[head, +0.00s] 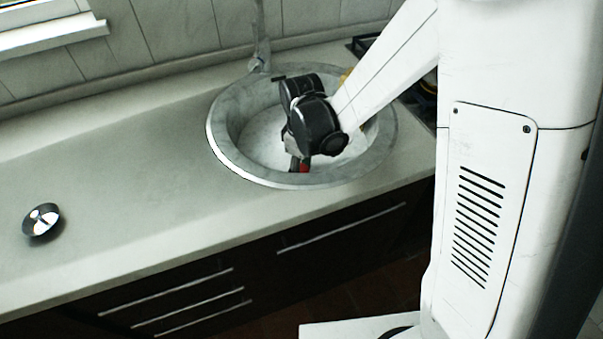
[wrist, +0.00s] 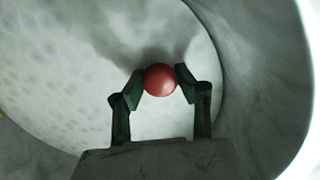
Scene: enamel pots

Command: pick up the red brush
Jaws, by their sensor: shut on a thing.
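The red brush shows in the wrist view as a round red end (wrist: 160,79), seen against the pale inside of the sink. My gripper (wrist: 159,83) is shut on it, with a dark fingertip touching each side. In the head view my gripper (head: 299,163) is inside the round sink (head: 222,140), near its front wall. A small patch of red (head: 304,166) shows at the fingers there. The rest of the brush is hidden, and I cannot tell whether it touches the sink bottom.
The sink's rim and walls surround my gripper. A faucet (head: 260,55) stands at the sink's back edge. A small shiny metal bowl or lid (head: 41,219) sits far left on the counter (head: 130,170), which is otherwise clear. Dark items lie right of the sink, partly behind my arm.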

